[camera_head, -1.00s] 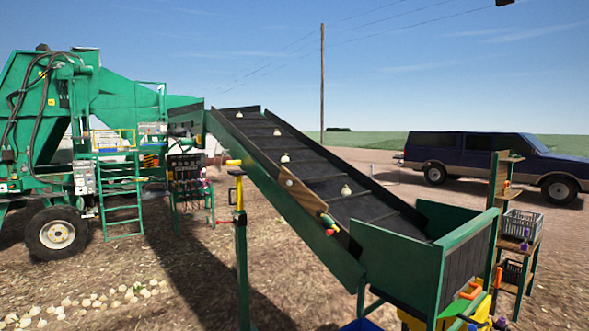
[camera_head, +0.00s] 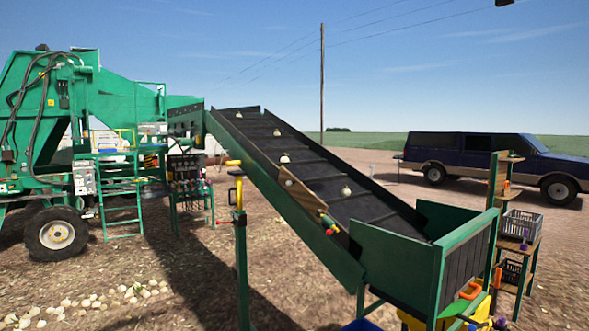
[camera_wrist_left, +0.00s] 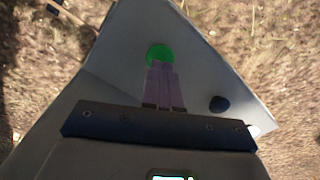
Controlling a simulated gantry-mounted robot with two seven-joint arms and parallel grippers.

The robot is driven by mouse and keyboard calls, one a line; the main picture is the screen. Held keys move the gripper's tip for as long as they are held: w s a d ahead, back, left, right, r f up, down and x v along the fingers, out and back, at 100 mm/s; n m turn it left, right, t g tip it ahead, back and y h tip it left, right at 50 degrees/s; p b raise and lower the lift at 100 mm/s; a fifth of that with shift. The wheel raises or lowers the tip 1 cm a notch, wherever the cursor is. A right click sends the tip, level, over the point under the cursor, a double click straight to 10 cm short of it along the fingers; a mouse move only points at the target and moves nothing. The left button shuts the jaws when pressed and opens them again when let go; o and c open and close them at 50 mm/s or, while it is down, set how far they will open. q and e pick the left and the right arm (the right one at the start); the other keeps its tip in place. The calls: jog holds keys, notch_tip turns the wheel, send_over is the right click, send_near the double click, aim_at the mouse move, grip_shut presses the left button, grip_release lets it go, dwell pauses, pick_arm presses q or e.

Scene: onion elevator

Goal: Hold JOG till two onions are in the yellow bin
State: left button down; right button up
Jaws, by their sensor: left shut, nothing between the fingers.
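In the left wrist view, my left gripper (camera_wrist_left: 160,68) is shut and empty. Its fingertips overlap the lower edge of a round green button (camera_wrist_left: 159,52) on a pale grey panel (camera_wrist_left: 115,55); whether they press it I cannot tell. No label is readable. In the head view, pale onions (camera_head: 346,191) lie spaced out along the dark sloping belt (camera_head: 350,207) of the green elevator. Part of a yellow bin (camera_head: 411,320) shows below the elevator's low end; its inside is hidden. My right gripper is out of view.
A dark knob (camera_wrist_left: 219,104) sits right of the button. A wooden shelf (camera_head: 528,250) holding a grey crate (camera_head: 522,224) stands at the right. Loose onions (camera_head: 90,302) lie on the ground at lower left. A blue vehicle (camera_head: 480,160) is parked behind.

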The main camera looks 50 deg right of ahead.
pick_arm(q)
jog(key=shift+f, duration=0.2)
jog(key=shift+f+b, duration=0.7)
jog(key=shift+f, duration=0.25)
jog(key=shift+r, duration=0.15)
dwell(2.6)
notch_tip(320, 180, up, 7)
jog(key=p, duration=0.8)
dwell(0.5)
